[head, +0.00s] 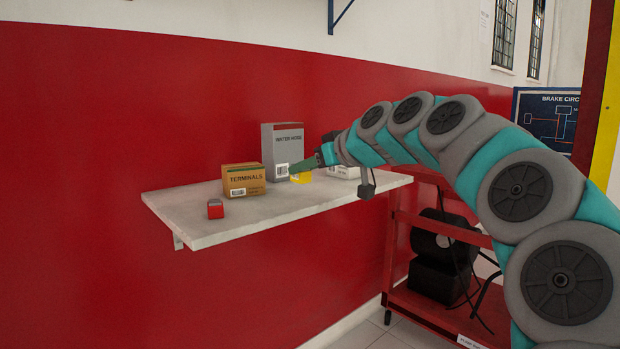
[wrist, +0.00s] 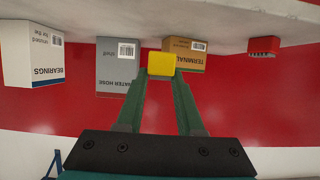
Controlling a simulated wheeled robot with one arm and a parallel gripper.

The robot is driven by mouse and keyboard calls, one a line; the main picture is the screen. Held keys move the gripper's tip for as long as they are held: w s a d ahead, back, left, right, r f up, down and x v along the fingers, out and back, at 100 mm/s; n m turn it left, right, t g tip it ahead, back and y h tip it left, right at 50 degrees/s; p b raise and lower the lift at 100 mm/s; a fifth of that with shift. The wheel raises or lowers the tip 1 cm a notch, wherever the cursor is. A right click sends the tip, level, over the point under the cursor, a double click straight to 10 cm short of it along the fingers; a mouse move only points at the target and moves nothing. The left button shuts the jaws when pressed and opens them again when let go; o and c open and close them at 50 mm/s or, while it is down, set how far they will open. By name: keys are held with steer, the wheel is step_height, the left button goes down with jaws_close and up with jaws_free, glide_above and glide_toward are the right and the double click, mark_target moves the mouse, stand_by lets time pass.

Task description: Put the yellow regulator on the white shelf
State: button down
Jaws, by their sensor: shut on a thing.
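The yellow regulator (head: 302,178) is a small yellow block at the tips of my gripper (head: 296,171), over the white shelf (head: 220,224) in the head view. In the upside-down wrist view the regulator (wrist: 161,64) sits between the two green fingertips (wrist: 161,75), which are shut on it. The shelf (wrist: 200,14) fills the top of that view. The fingers partly hide the regulator in the head view. I cannot tell whether its underside touches the shelf.
On the shelf stand a TERMINALS carton (head: 243,180), a tall grey WATER HOSE box (head: 282,145), a white BEARINGS box (wrist: 32,54) and a small red block (head: 215,209). A red rack (head: 393,255) stands below right.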

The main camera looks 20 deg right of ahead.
steer(key=p, duration=0.2)
glide_above(330, 190)
steer(key=shift+a+f, duration=0.1)
steer(key=shift+f, duration=0.5)
steer(key=shift+w, duration=0.1)
steer(key=shift+w, duration=0.1)
steer(key=shift+f, duration=1.85)
steer(key=c, duration=0.5)
jaws_free()
steer(key=shift+c, duration=0.2)
steer(key=shift+r, duration=0.1)
steer(key=b+v, duration=0.1)
steer(key=v, duration=1.1)
steer(key=shift+b, duration=0.35)
